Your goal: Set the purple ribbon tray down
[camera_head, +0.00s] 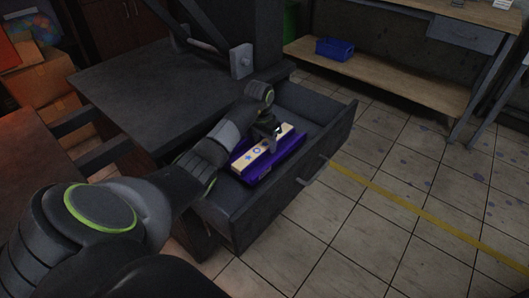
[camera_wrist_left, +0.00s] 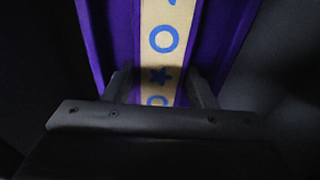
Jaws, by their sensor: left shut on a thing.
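The purple ribbon tray (camera_head: 272,169) is inside the open drawer, with a cream ribbon strip (camera_head: 249,161) marked with blue shapes along its middle. My left gripper (camera_head: 274,136) comes down onto the tray from above and is shut on it. In the left wrist view, the fingers (camera_wrist_left: 161,88) sit on either side of the cream strip, with the purple tray (camera_wrist_left: 112,38) extending beyond them. I cannot tell whether the tray's underside touches the drawer floor. My right gripper is not in view.
The dark drawer (camera_head: 245,222) is pulled out, its walls close around the tray, with free floor in its far end. A dark table (camera_head: 150,95) stands behind it. A blue bin (camera_head: 335,48) sits on a shelf at the back. Tiled floor lies to the right.

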